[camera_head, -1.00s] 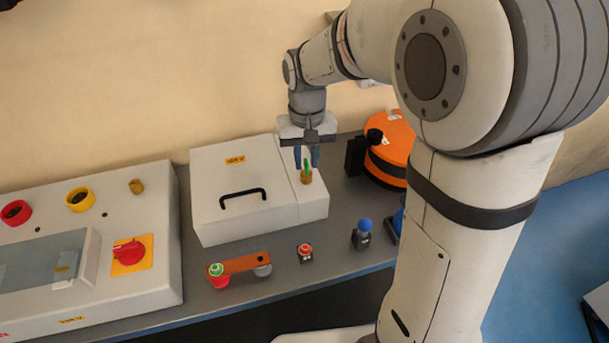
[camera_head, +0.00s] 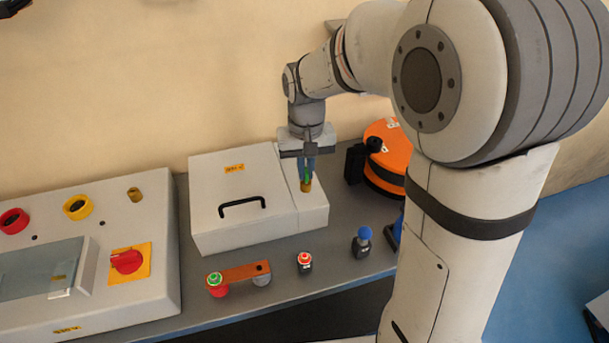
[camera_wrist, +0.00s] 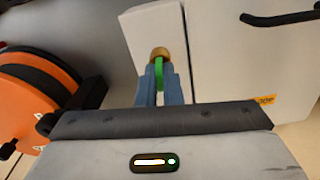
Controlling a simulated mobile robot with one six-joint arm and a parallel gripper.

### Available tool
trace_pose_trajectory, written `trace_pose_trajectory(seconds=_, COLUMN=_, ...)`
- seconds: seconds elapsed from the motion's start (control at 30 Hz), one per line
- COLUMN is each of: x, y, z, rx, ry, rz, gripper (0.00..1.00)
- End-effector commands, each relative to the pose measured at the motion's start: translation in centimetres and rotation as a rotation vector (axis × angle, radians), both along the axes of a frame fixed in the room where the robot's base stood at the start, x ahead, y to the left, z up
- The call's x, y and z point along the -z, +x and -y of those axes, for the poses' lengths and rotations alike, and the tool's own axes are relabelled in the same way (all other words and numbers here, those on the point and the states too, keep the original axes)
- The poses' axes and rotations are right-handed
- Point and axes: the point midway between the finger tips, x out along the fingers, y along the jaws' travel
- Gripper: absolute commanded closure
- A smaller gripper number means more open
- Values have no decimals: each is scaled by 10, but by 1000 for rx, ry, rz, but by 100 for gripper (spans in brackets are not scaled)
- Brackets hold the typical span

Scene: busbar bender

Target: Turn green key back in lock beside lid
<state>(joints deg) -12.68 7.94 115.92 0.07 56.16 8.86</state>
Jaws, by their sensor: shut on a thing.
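The green key (camera_head: 307,174) stands in the brass lock (camera_head: 306,187) on the narrow strip to the right of the lid. My gripper (camera_head: 306,172) points down from above, its blue fingers shut on the key's head. In the wrist view the green key (camera_wrist: 158,72) shows between the two fingers (camera_wrist: 159,90), with the brass lock (camera_wrist: 159,53) just beyond. The lid (camera_head: 230,190) is flat and closed, with a black handle (camera_head: 242,204). The fingers hide part of the key, so its exact angle is hard to tell.
An orange and black round device (camera_head: 384,155) stands close to the right of the box. In front lie a copper bar (camera_head: 245,271), a red-topped button (camera_head: 304,260) and a blue-knobbed part (camera_head: 363,240). A control panel (camera_head: 100,250) stands at the left.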

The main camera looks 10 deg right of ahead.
Motion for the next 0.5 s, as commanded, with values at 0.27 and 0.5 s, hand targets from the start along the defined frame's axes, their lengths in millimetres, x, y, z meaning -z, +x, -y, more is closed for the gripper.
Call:
trace_pose_trajectory(seconds=0.27, x=-1, y=0, z=0, rx=-62, ry=0, rz=0, gripper=100)
trace_pose_trajectory(seconds=0.5, x=-1, y=0, z=-1, rx=-366, ry=0, rz=0, gripper=100)
